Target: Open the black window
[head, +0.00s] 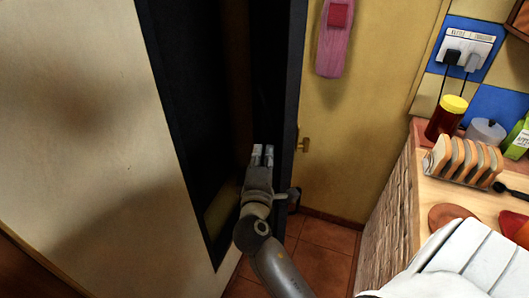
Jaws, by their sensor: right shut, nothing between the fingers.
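The black window (292,85) is a tall dark panel in a dark frame (170,90) set in the pale wall. The panel stands out at an angle from the frame, with a dark gap to its left. A small brass-coloured fitting (304,145) shows just right of the panel's edge; I cannot tell what it belongs to. My right gripper (263,150) is shut and empty, pointing up in front of the dark gap, left of the panel's outer edge. I cannot tell whether it touches the panel. My left gripper is not in view.
A brick counter (390,210) stands at the right, bearing a toast rack (465,160), a red jar with a yellow lid (447,118) and other items. A pink board (334,45) hangs on the yellow wall. Tiled floor (322,250) is clear between window and counter.

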